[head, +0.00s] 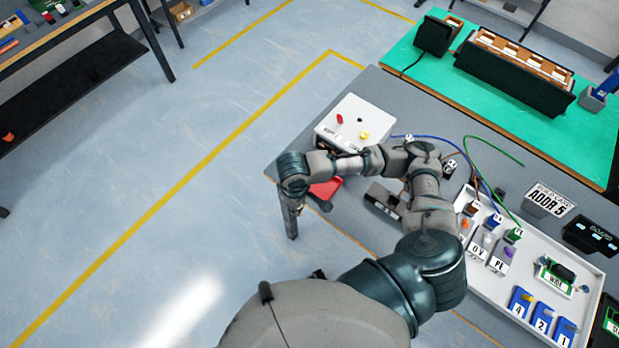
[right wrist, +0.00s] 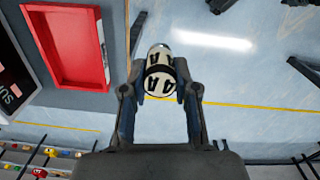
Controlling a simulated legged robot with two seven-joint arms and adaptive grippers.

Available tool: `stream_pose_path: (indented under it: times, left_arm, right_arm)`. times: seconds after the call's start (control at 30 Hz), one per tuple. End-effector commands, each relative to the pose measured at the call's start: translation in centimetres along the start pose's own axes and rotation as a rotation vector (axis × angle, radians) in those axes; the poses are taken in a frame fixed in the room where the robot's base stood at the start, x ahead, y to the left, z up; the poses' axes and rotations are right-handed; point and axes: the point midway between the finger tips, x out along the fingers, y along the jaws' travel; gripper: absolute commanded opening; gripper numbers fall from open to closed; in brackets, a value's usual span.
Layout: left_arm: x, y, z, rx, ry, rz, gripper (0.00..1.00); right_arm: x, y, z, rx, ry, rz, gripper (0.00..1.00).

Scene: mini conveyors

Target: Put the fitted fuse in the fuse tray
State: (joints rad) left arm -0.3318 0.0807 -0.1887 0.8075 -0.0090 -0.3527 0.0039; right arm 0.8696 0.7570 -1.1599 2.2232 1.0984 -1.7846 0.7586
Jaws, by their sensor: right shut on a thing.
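My right gripper (right wrist: 160,85) is shut on a small cylindrical fuse (right wrist: 158,70) with black "4 A" lettering on a white band. In the right wrist view the fuse is over the floor, to the right of the red tray and apart from it. The red fuse tray (right wrist: 72,47) looks empty in that view. In the head view, the tray (head: 326,188) is partly hidden by my right arm, near the bench's left corner. There, my right gripper (head: 298,206) hangs just past the bench edge, and the fuse cannot be made out. My left gripper is not in view.
A white box (head: 355,122) with red and yellow knobs stands behind my right forearm. A dark grey block (head: 383,200) sits right of the red tray. A white panel (head: 480,285) with labelled modules and wires fills the right. The floor at left is clear.

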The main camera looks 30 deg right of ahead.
Motion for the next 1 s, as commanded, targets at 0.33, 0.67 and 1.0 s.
stream_pose_path:
  times: [0.33,0.67,1.0]
  left_arm:
    - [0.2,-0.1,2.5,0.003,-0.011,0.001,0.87]
    - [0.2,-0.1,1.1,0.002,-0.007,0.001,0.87]
    - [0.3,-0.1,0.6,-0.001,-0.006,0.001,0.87]
  right_arm:
    - [0.1,1.7,1.0,-0.095,0.011,-0.002,0.0]
    - [0.8,10.4,-1.4,-0.095,0.01,0.0,0.0]
    - [2.0,13.6,-1.9,-0.101,0.012,-0.007,0.0]
